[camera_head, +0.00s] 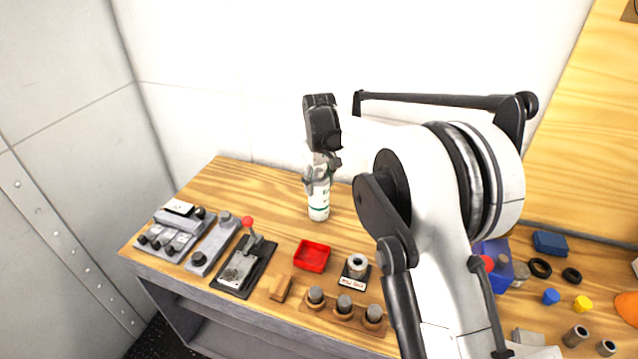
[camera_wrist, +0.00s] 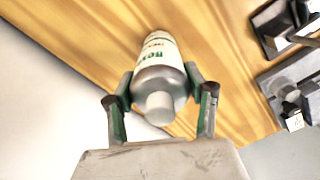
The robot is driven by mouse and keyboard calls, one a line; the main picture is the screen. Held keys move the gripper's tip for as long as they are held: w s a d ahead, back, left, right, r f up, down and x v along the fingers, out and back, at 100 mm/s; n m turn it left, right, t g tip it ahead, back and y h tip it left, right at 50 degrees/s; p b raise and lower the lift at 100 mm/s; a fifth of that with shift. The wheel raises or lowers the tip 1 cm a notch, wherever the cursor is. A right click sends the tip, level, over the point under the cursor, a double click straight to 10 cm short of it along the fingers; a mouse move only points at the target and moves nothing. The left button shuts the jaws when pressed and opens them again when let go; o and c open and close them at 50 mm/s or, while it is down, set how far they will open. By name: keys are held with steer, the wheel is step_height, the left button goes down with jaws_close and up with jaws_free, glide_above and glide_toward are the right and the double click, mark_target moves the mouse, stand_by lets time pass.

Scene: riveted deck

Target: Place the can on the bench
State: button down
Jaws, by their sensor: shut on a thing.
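The can (camera_head: 319,205) is white with green lettering and stands about upright at the back of the wooden bench (camera_head: 252,188). My gripper (camera_head: 318,172) is around its upper part, coming from above. In the wrist view the can (camera_wrist: 158,60) lies between the two fingers of my gripper (camera_wrist: 160,92), which are shut on it. Its grey cap end faces the camera. I cannot tell whether its base touches the bench top or is just above it.
A red tray (camera_head: 313,256), a lever box (camera_head: 243,268) and switch panels (camera_head: 172,238) stand along the front and left. A wooden rack with several dark-topped pegs (camera_head: 344,305) is at the front edge. The bench left of the can is clear. A white wall rises behind.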

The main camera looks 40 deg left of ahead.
steer(key=c, duration=0.8)
jaws_free()
step_height(320, 180, up, 12)
steer(key=shift+r+b, duration=0.15)
steer(key=shift+b, duration=0.2)
